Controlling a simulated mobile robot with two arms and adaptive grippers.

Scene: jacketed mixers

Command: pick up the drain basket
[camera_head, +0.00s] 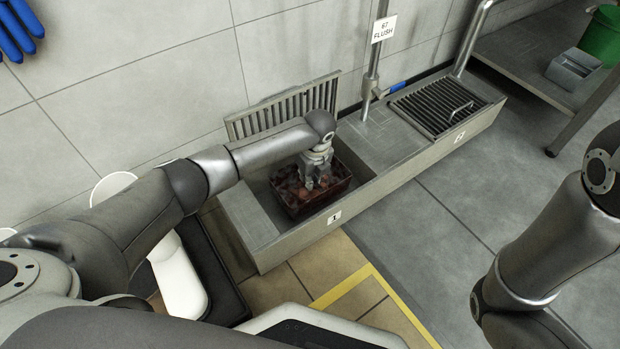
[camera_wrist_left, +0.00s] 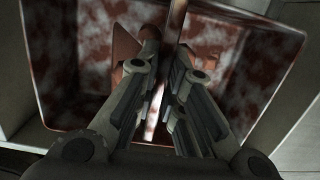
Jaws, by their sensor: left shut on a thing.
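The drain basket (camera_head: 294,201) is a dark, box-shaped basket with reddish-brown stains. It sits in the open drain pit marked 1, in the head view. My left gripper (camera_head: 314,184) reaches down into it from above and is shut on its handle, a thin upright bar in the middle. In the left wrist view, the fingers (camera_wrist_left: 165,100) close on this bar, with the stained basket walls (camera_wrist_left: 75,60) around them. The fingertips are partly hidden. My right arm shows at the right of the head view, but its gripper is out of view.
The drain trough (camera_head: 335,219) has a metal rim close around the basket. A removed grate (camera_head: 284,106) leans on the wall behind the pit. A second grate (camera_head: 437,104) covers the other drain. A flush pipe (camera_head: 374,60) with a blue lever (camera_head: 397,87) stands between them.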

